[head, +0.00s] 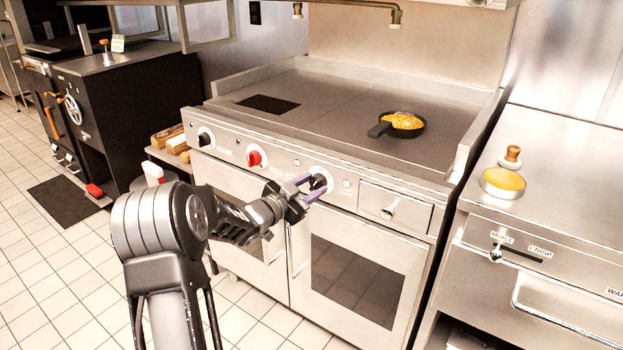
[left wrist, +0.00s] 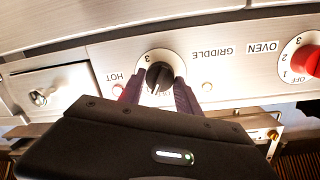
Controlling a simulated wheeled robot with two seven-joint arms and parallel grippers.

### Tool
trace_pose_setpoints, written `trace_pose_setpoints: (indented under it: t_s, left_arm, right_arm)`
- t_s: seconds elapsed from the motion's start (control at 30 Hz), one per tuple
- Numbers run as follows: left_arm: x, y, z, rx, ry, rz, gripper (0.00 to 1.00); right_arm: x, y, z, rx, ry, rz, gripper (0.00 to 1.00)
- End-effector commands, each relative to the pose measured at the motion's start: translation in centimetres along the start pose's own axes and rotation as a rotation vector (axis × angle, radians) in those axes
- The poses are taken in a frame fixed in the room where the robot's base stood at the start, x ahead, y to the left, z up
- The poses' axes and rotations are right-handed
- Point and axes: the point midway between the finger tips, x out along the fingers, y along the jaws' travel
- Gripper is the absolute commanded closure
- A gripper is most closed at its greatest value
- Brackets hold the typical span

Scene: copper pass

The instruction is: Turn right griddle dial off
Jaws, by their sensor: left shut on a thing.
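The right griddle dial (head: 319,182) is a black knob on a white round plate on the front panel of the steel range. My left gripper (head: 311,186) is at this dial, its purple fingers shut on the knob. In the left wrist view the picture is upside down; the dial (left wrist: 159,78) sits between the two fingertips (left wrist: 158,88), below the number 3 and beside the words GRIDDLE and HOT. The fingers hide part of its lower markings, so I cannot read its setting. My right gripper is not in view.
A red oven dial (head: 254,158) and another black dial (head: 205,139) are further left on the panel. A small pan with yellow food (head: 403,121) stands on the griddle. A drawer (head: 395,207) is right of the dial. Tiled floor is clear in front.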

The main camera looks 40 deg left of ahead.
Motion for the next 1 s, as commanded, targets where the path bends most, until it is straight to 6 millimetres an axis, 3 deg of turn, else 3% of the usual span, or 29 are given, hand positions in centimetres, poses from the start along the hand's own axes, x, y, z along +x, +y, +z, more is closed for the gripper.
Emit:
trace_pose_setpoints:
  t_s: [0.5, 1.0]
  left_arm:
    - [0.0, -0.1, 0.1, -0.431, 0.033, 0.028, 1.00]
    - [0.0, 0.0, 0.2, -0.546, 0.044, 0.037, 1.00]
  right_arm:
    - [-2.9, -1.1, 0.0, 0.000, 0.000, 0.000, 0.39]
    - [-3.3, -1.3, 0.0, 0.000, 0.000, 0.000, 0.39]
